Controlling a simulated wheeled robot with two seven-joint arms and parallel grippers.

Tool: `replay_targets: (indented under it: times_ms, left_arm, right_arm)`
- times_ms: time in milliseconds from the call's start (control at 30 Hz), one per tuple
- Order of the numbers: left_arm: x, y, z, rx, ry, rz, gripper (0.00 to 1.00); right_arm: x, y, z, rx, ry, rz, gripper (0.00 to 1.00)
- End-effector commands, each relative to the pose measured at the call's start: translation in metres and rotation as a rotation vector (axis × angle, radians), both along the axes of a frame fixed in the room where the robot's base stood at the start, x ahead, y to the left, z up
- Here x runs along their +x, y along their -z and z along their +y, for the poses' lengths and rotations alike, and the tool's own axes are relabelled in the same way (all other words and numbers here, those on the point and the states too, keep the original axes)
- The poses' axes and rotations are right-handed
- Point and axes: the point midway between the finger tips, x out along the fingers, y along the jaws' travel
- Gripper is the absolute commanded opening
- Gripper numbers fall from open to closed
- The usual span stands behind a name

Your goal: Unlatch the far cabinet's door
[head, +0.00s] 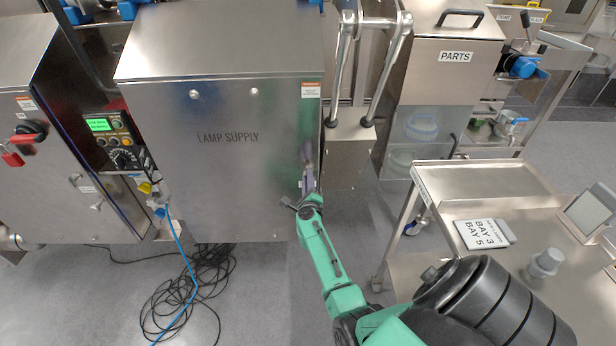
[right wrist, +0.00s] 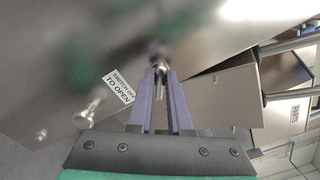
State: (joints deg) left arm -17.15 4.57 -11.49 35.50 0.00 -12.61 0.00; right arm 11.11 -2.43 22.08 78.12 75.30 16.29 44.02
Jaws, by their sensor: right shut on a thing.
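A steel cabinet marked LAMP SUPPLY (head: 225,175) stands in the middle of the head view, its front door closed. My right gripper (head: 307,170) is at the right edge of that door. In the right wrist view, its two purple fingers (right wrist: 160,75) are shut on a small metal latch handle (right wrist: 158,50); the fingers partly hide it. A label reading SWITCH OFF TO OPEN (right wrist: 119,86) is on the door beside the fingers. Another metal latch knob (right wrist: 90,110) shows left of the label. My left gripper is not in view.
Another steel cabinet (head: 55,190) with a control panel (head: 110,135) stands at left. Cables (head: 190,295) lie coiled on the floor. A PARTS bin (head: 440,85) and a steel cart (head: 480,180) with a BAY sign (head: 482,234) are at right.

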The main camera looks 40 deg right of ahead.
Motion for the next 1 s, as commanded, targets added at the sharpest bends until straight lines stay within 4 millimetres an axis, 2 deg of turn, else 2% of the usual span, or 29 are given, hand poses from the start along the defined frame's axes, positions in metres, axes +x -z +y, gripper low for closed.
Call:
replay_targets:
  times_ms: [500,1000]
  left_arm:
    - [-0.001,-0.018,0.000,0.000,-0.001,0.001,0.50]
    - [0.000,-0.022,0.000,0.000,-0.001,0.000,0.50]
  right_arm:
    - [0.000,0.001,-0.001,-0.358,0.004,0.274,0.00]
    - [0.000,0.002,-0.002,-0.501,0.007,0.380,0.00]
